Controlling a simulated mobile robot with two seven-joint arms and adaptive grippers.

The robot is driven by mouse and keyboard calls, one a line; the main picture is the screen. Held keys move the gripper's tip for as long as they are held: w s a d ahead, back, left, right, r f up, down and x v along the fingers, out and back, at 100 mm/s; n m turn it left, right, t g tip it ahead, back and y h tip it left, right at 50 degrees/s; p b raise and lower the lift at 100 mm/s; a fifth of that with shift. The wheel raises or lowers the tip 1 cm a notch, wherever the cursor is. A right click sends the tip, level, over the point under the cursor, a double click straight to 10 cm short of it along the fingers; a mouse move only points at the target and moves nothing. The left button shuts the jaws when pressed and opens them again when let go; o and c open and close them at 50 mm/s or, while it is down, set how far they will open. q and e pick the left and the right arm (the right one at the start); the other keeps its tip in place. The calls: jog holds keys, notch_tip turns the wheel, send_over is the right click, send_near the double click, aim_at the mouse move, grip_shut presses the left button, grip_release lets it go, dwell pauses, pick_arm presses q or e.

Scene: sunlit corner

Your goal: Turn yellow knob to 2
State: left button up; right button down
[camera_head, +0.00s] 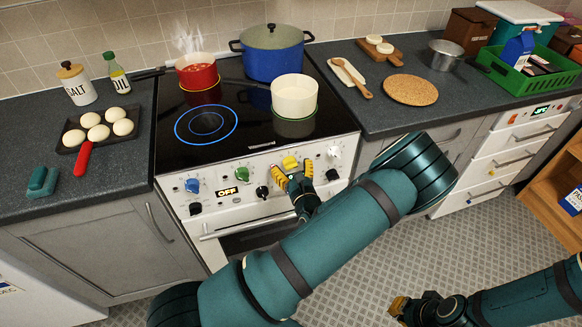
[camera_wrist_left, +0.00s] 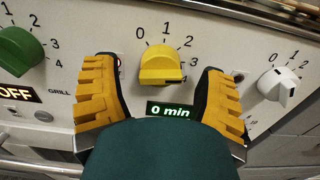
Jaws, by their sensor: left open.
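The yellow knob (camera_head: 290,163) is on the stove's front panel. In the left wrist view the yellow knob (camera_wrist_left: 160,62) sits below a dial numbered from 0 upward, with the 2 at its upper right. I cannot clearly tell which number it points to. My left gripper (camera_head: 294,176) is open in front of it. In the wrist view its yellow fingers (camera_wrist_left: 158,82) stand left and right of the knob, with gaps on both sides. My right gripper (camera_head: 399,306) is low at the right, away from the stove; its jaw state is unclear.
A green knob (camera_wrist_left: 18,50) is left of the yellow one and a white knob (camera_wrist_left: 278,84) is right. A red pot (camera_head: 197,75), blue pot (camera_head: 272,55) and cream pot (camera_head: 294,97) stand on the hob.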

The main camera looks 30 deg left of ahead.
pick_arm(q)
jog(key=shift+w+a, duration=0.3)
jog(key=c, duration=1.2)
jog(key=shift+c, duration=0.2)
jog(key=shift+n, duration=0.3)
jog(key=n+p, duration=0.1)
jog(key=n, duration=0.2)
jog(key=shift+d+n, duration=0.1)
jog(key=shift+n, duration=1.9)
